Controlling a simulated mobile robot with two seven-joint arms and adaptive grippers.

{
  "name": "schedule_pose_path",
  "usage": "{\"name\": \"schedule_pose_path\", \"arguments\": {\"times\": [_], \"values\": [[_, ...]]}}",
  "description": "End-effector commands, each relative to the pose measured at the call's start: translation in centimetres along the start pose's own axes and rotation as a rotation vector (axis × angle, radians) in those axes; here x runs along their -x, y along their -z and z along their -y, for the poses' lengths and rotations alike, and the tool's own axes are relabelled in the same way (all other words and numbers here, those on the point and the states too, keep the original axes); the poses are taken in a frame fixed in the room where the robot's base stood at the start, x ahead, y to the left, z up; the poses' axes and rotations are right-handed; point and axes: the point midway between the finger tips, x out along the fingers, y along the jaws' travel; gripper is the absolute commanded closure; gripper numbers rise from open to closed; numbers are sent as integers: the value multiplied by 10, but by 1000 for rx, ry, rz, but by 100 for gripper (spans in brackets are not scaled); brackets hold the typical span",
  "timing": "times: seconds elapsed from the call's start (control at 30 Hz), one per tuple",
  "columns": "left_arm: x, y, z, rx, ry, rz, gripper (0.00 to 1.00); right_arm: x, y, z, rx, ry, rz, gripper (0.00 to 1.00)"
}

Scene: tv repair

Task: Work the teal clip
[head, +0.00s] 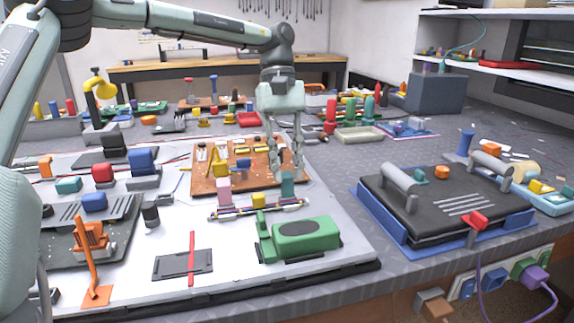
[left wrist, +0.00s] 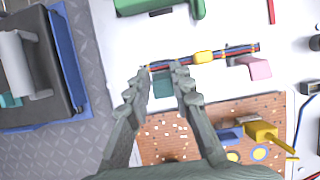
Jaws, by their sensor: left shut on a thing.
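The teal clip (head: 288,186) stands upright at the right end of a multicoloured cable strip (head: 235,211), on the white work mat. A yellow clip (head: 258,199) and a pink clip (head: 224,190) sit along the same strip. My left gripper (head: 289,172) comes down from above with its fingers at the top of the teal clip, shut on it. In the left wrist view, the teal clip (left wrist: 163,86) shows between the two fingers (left wrist: 163,72), partly covered by them. My right gripper is in neither view.
An orange-brown circuit board (head: 203,180) lies just behind the strip. A green tool (head: 300,240) lies in front of it. A black panel (head: 440,205) on a blue frame stands to the right, with bare grey bench between.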

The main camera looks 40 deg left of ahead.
Motion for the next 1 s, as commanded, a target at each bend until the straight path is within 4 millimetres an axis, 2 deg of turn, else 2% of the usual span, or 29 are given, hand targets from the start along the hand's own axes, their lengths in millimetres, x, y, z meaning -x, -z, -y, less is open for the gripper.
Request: {"name": "schedule_pose_path", "arguments": {"times": [0.7,0.73,0.9,1.0], "values": [[0,0,0,0,0,-1,100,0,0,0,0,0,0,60],[0,0,0,0,0,-1,77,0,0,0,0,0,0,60],[0,0,0,0,0,-1,57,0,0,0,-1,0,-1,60],[0,0,0,0,0,-1,57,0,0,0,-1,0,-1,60]]}}
